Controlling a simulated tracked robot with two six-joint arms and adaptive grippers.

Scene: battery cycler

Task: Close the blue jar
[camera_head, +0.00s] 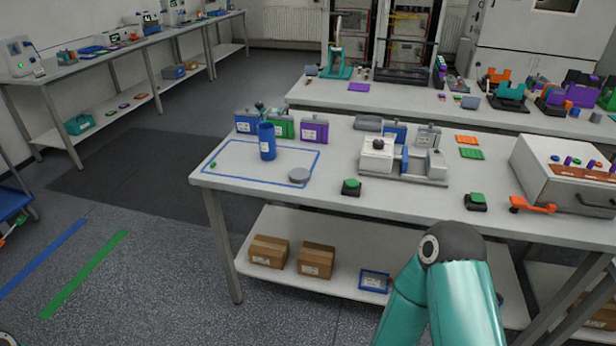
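The blue jar (267,143) stands upright on the near table, inside a blue-outlined rectangle at the table's left end. No lid shows on its top. A flat round grey disc (299,175), which looks like a lid, lies at the right front corner of the outline, apart from the jar. Neither gripper is in view.
Behind the jar stand several coloured boxes, including a purple one (314,130). Right of the disc are a green button (351,187) and a white clamp-like device (402,160). A large cycler box (565,175) fills the right end. The outlined area is otherwise mostly clear.

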